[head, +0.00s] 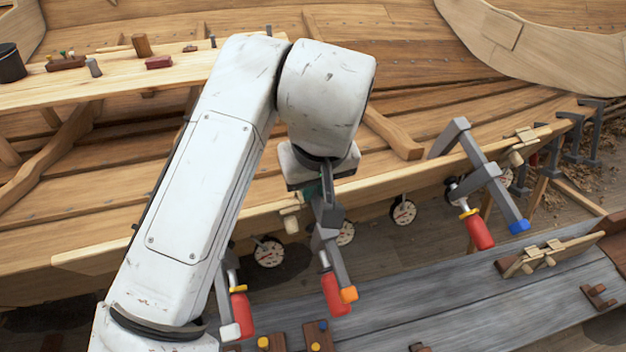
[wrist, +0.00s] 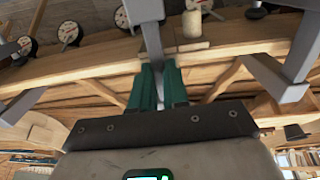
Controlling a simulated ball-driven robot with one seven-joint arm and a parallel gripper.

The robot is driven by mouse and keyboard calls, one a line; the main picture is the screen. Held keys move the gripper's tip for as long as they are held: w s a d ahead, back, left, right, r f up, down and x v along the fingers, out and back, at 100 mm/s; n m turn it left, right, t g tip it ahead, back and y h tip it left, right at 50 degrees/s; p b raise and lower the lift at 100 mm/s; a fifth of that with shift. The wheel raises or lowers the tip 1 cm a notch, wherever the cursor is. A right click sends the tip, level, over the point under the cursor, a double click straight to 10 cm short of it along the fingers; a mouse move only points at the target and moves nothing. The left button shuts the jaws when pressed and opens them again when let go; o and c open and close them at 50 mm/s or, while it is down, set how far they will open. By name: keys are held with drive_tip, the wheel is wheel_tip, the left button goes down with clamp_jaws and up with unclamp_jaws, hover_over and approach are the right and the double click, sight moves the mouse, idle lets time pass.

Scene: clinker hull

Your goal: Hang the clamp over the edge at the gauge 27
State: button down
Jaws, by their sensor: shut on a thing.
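My gripper (wrist: 158,85) has green fingers shut on a grey bar clamp (wrist: 150,38). In the head view the held clamp (head: 328,240) has a red handle and an orange end and hangs down at the plank edge, below my wrist. I cannot tell whether it touches the edge; my arm hides part of it. Several round white gauges sit below the plank edge (head: 390,190): one (head: 268,252) left of the clamp, one (head: 345,232) just behind it, one (head: 403,211) to its right. Their numbers are too small to read.
A blue-ended clamp (head: 481,180) hangs on the edge to the right, and a white-ended clamp (head: 239,306) is at the left, partly behind my arm. Small wooden blocks stand along the edge. A grey plank bench (head: 450,300) lies below; a shelf (head: 110,85) holds tools.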

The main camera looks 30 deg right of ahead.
drive_tip(key=c, duration=1.1)
unclamp_jaws()
drive_tip(key=shift+f, duration=0.1)
drive_tip(key=shift+o, duration=0.2)
drive_tip(key=v, duration=1.1)
drive_tip(key=shift+a, duration=0.1)
